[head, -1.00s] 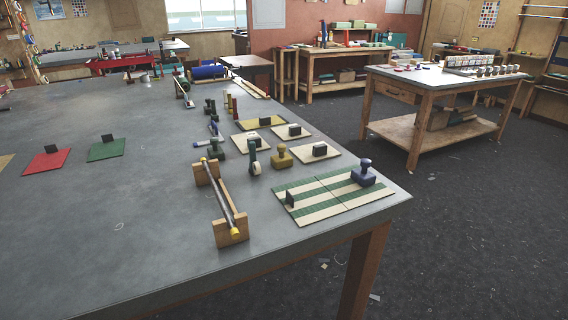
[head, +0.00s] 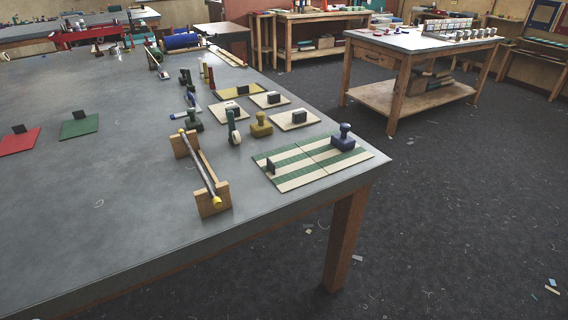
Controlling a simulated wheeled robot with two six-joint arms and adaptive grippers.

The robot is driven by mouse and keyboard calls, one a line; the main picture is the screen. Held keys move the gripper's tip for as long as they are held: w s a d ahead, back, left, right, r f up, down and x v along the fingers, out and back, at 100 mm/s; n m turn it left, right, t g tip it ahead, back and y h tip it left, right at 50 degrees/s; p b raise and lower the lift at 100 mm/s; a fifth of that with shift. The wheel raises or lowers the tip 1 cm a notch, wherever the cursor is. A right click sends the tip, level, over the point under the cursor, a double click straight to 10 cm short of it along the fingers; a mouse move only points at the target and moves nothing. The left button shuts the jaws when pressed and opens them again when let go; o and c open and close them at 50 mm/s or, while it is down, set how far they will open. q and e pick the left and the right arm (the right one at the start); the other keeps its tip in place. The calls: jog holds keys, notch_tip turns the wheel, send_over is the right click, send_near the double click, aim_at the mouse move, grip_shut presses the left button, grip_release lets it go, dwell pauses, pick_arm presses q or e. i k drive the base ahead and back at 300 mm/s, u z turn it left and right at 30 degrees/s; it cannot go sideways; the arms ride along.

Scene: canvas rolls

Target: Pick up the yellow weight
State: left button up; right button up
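A yellow weight (head: 261,125) with a knob on top stands upright on the grey table (head: 110,215), near its right side. It is left of a cream card with a black block and right of a dark green upright tool with a pale roll. A dark green weight (head: 194,120) of similar shape stands to its left, and a blue weight (head: 343,138) stands on the green-and-cream striped mat. Neither of my grippers is in view.
A wooden stand with a yellow-ended rod (head: 212,200) and the striped mat (head: 300,180) lie in front of the yellow weight. Several cards with black blocks lie behind it. The table's left part is mostly clear. Floor is open at right.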

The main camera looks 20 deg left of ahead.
aim_at(261, 129)
jog(key=z, duration=0.55)
jog(key=k, duration=1.25)
jog(key=z, duration=0.5)
jog(key=i, duration=1.75)
jog(key=u, duration=0.3)
jog(key=i, duration=1.85)
jog(key=u, duration=0.4)
jog(key=i, duration=1.2)
jog(key=u, duration=1)
jog(key=i, duration=0.8)
jog(key=u, duration=1.7)
jog(key=i, duration=0.85)
jog(key=u, duration=0.65)
